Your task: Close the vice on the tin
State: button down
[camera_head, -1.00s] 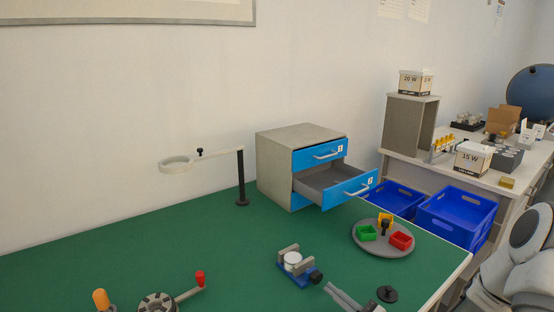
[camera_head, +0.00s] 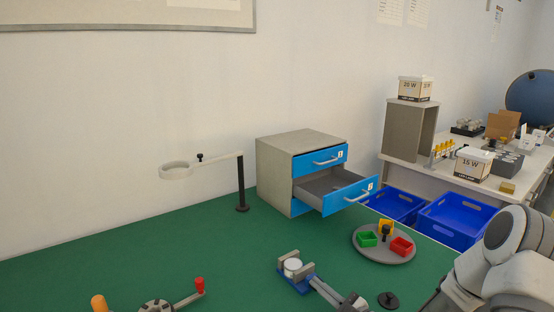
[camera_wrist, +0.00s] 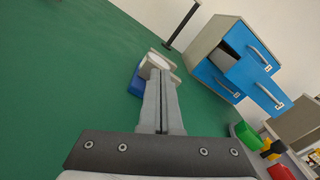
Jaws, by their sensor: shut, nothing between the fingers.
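The vice (camera_head: 299,281) has a blue base and grey jaws and sits on the green table. The white-topped tin (camera_head: 292,265) stands between its jaws. In the wrist view the vice (camera_wrist: 137,84) is partly hidden behind my gripper, and only a bit of the tin (camera_wrist: 157,60) shows. My gripper (camera_head: 314,282) is shut and empty, its fingertips at the near right side of the vice, over its black handle end. I cannot tell whether the fingertips touch the vice. In the wrist view my gripper (camera_wrist: 161,75) points straight at the vice.
A grey turntable (camera_head: 384,257) with green, yellow and red bins stands to the right.

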jog(key=shift+w+d+f+b, duration=0.1)
jog(key=shift+d+f+b, duration=0.3)
jog(key=shift+f, duration=0.15)
dwell(0.4)
jog(key=shift+w+d, duration=0.15)
jog(key=shift+d, duration=0.05)
dwell(0.3)
jog(key=shift+r, duration=0.2)
jog(key=shift+a+r+p, duration=0.1)
jog(key=shift+r+p, duration=0.05)
jog(key=shift+p, duration=0.2)
jog(key=shift+v, duration=2.95)
jog(key=shift+a+r, duration=0.15)
jog(key=shift+a, duration=0.05)
